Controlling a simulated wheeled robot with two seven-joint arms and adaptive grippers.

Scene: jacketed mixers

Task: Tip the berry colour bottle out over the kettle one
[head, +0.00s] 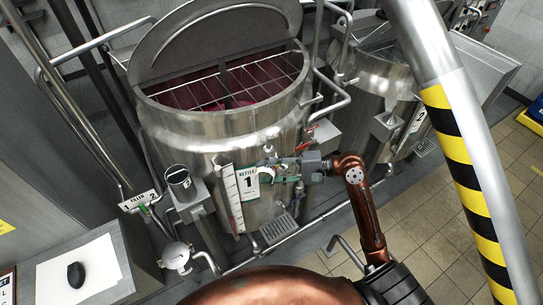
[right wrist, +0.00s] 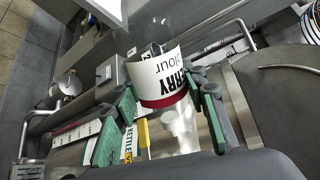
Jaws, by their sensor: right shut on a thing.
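Kettle one (head: 215,140) is a large steel vessel with a "KETTLE 1" sign (head: 248,183) on its front. Its round lid (head: 205,35) is swung up at the back, and a wire grate (head: 235,85) covers the dark red contents. My right gripper (head: 284,170) is in front of the kettle's wall, below the rim. It is shut on the berry colour bottle (right wrist: 157,80), which has a white label with a dark red band and a clear part. The green finger pads (right wrist: 212,115) lie either side of it. The bottle is small and partly hidden in the head view. My left gripper is out of view.
A second steel kettle (head: 375,90) stands to the right behind a striped yellow-black post (head: 460,150). Pipes run around the kettle. A bench with a mouse (head: 75,275) is at lower left.

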